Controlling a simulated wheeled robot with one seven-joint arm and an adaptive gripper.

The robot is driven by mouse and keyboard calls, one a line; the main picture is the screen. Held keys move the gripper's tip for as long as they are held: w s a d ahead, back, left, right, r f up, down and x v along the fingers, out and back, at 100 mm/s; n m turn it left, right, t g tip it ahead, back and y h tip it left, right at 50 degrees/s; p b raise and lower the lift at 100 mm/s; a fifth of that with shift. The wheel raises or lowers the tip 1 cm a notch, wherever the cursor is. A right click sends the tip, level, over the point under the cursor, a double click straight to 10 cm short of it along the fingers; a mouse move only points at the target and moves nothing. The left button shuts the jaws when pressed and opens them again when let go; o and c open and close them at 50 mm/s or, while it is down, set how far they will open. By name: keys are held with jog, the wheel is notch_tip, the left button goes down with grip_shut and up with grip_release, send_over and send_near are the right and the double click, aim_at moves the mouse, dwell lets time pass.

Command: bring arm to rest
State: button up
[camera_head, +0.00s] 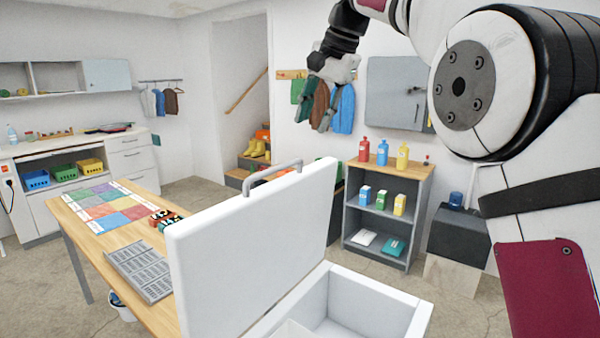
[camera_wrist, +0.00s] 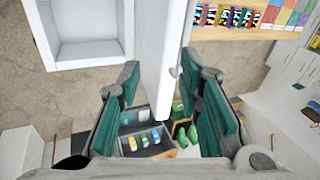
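My gripper (camera_head: 314,118) hangs at the upper middle of the head view with its fingers pointing down. My arm comes in from the upper right. In the wrist view my gripper (camera_wrist: 163,70) shows two green-padded fingers spread well apart, with nothing held between them. A white chest (camera_head: 378,296) stands in the foreground with its lid (camera_head: 250,250) raised upright and a grey handle on the lid's top edge. The chest also shows in the wrist view (camera_wrist: 90,58), with its inside looking empty there. The gripper is above the lid in the head view, apart from it.
A wooden table (camera_head: 90,245) with a coloured grid and a grey rack stands left of the lid. A shelf unit (camera_head: 388,210) with bottles and small boxes stands behind the chest. Jackets hang on the back wall. Stairs with yellow boots (camera_head: 258,147) are at the back middle.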

jog(key=s+d+f+n+h, duration=0.1)
jog(key=s+d+f, duration=0.1)
jog(key=s+d, duration=0.6)
jog(key=s+d+f+n+h, duration=0.1)
jog(key=s+d+f+n, duration=0.15)
jog(key=s, duration=0.95)
jog(key=s+d+f+n, duration=0.1)
jog(key=s+d+f, duration=0.2)
jog(key=s+f, duration=0.5)
jog(key=s+d+f+n+h, duration=0.1)
jog(key=s+d+f, duration=0.2)
jog(key=s+f, duration=0.5)
jog(key=s, duration=0.4)
jog(key=shift+n+t, duration=0.35)
jog(key=shift+t, duration=0.05)
jog(key=shift+r, duration=0.1)
